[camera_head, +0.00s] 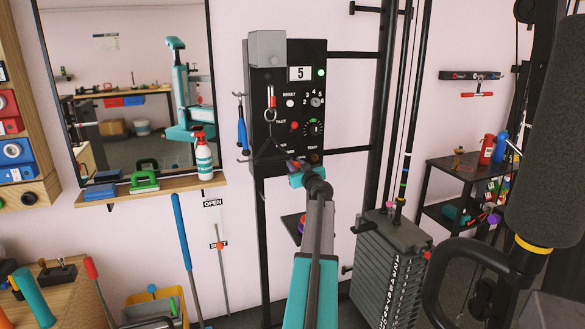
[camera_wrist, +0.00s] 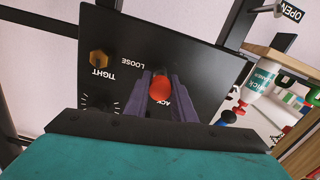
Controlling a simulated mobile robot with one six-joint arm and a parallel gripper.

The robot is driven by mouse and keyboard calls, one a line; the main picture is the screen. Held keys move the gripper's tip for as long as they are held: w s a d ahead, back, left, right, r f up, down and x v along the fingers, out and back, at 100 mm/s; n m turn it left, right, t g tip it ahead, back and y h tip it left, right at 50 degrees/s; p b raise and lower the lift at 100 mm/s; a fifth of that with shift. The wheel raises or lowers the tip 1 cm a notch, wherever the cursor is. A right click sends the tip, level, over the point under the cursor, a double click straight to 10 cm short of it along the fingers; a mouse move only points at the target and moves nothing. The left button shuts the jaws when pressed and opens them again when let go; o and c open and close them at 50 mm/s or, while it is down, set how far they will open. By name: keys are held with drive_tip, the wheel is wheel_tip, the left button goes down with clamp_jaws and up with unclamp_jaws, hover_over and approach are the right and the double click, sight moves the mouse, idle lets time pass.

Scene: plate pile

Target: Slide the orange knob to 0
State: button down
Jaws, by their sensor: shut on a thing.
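In the wrist view, a round orange-red knob (camera_wrist: 160,90) sits between the two purple fingers of my gripper (camera_wrist: 161,98), which is shut on it in front of the black panel. White lettering reading TIGHT and LOOSE appears upside down beside it. A scale or 0 mark for this knob cannot be made out. In the head view, my gripper (camera_head: 291,167) is at the lower part of the black control panel (camera_head: 318,80), and the held knob is hidden there. The panel's display (camera_head: 301,73) reads 5.
A gold hexagonal knob (camera_wrist: 98,59) is near TIGHT in the wrist view. The panel carries a lit green lamp (camera_head: 320,72), a dial (camera_head: 316,128) and a hanging carabiner (camera_head: 270,100). A weight stack (camera_head: 388,270) stands right of my arm. A shelf (camera_head: 150,190) holds a spray bottle (camera_head: 203,158).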

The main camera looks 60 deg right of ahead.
drive_tip(key=shift+a, duration=0.15)
drive_tip(key=c, duration=1.9)
unclamp_jaws()
drive_tip(key=shift+f, duration=0.1)
drive_tip(key=shift+c, duration=0.2)
drive_tip(key=o, duration=0.5)
drive_tip(key=shift+s+a, duration=0.1)
drive_tip(key=shift+s, duration=0.05)
drive_tip(key=shift+c, duration=0.2)
drive_tip(key=b+v, duration=0.3)
drive_tip(key=v, duration=1)
drive_tip(key=shift+s, duration=0.35)
drive_tip(key=shift+w+a, duration=0.15)
drive_tip(key=shift+a, duration=0.05)
